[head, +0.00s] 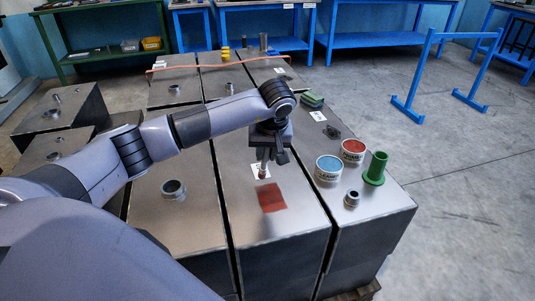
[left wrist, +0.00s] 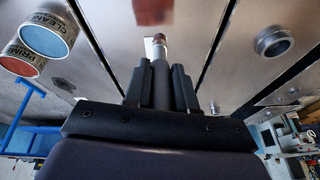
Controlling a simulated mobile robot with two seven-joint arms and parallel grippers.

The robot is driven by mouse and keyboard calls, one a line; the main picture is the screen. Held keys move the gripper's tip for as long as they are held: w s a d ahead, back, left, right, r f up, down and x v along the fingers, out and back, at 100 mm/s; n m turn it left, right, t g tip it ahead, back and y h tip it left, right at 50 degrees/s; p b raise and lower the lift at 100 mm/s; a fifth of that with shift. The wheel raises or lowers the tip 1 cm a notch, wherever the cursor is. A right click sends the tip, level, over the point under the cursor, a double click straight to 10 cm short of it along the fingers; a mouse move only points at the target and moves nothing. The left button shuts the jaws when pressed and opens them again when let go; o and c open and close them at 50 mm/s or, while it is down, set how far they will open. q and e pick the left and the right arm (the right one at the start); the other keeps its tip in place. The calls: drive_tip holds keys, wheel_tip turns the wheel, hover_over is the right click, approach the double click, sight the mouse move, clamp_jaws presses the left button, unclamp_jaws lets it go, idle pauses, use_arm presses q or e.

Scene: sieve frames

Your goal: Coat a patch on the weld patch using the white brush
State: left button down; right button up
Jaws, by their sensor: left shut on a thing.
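The weld patch (head: 271,197) is a dark red, roughly square area on the flat top of the middle metal box. It also shows at the top edge of the left wrist view (left wrist: 153,11), partly cut off. My left gripper (head: 270,153) is above that box, just behind the patch. It is shut on the brush (left wrist: 160,72), which has a pale grey handle and a reddish tip. In the head view the brush (head: 264,169) points down, its tip close to the patch's far edge. I cannot tell whether the tip touches the surface. My right gripper is not in view.
A can with blue content (head: 328,170), a can with red content (head: 353,150) and a green flanged tube (head: 375,168) stand on the right box. A small metal fitting (head: 351,199) is in front of them. A white label (head: 261,170) lies behind the brush.

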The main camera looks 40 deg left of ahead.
sight(266, 159)
use_arm(q)
drive_tip(key=shift+s+d+r+p, duration=0.15)
drive_tip(key=shift+r+p, duration=0.2)
drive_tip(key=shift+r, duration=0.35)
wheel_tip(266, 159, up, 2)
drive_tip(key=shift+r+p, duration=0.1)
drive_tip(key=shift+p, duration=0.85)
drive_tip(key=shift+r+p, duration=0.55)
drive_tip(key=shift+r, duration=0.1)
drive_tip(key=shift+r+p, duration=0.3)
drive_tip(key=shift+r, duration=0.05)
